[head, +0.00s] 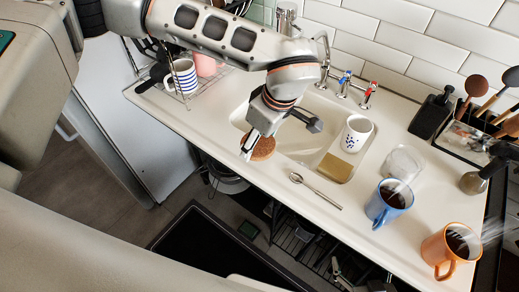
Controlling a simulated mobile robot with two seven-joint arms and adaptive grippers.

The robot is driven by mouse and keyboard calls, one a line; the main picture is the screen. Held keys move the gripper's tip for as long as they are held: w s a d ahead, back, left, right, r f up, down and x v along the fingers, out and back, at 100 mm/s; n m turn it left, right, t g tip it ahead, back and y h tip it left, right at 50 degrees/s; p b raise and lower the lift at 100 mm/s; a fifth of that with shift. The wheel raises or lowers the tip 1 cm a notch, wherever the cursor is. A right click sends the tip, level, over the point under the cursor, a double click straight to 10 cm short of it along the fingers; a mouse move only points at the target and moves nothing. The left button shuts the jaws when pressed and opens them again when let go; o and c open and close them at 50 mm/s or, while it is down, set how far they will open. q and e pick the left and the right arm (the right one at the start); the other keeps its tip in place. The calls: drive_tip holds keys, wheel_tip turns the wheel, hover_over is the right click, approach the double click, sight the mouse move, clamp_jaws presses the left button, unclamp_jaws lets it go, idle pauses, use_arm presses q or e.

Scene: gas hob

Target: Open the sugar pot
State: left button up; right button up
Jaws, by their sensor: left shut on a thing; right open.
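The sugar pot seems to be the clear glass pot (403,163) with whitish contents, standing on the counter right of the sink; I see no lid on it. My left gripper (252,146) hangs over the sink's front-left edge, well left of the pot. It is shut on a round brown, cork-like lid (265,150), partly hidden by the fingers. Whether the lid touches the counter is hard to tell. My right gripper is not in view.
A spoon (315,190) lies in front of the sink (296,135). A white spotted cup (357,133) and a sponge (335,168) are at its right side.

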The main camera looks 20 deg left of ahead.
sight(262, 146)
use_arm(q)
wheel_tip(262, 146, down, 4)
drive_tip(key=shift+r, duration=0.15)
drive_tip(key=shift+f, duration=0.2)
drive_tip(key=shift+r, duration=0.1)
drive_tip(key=shift+f, duration=0.2)
drive_tip(key=o, duration=1.2)
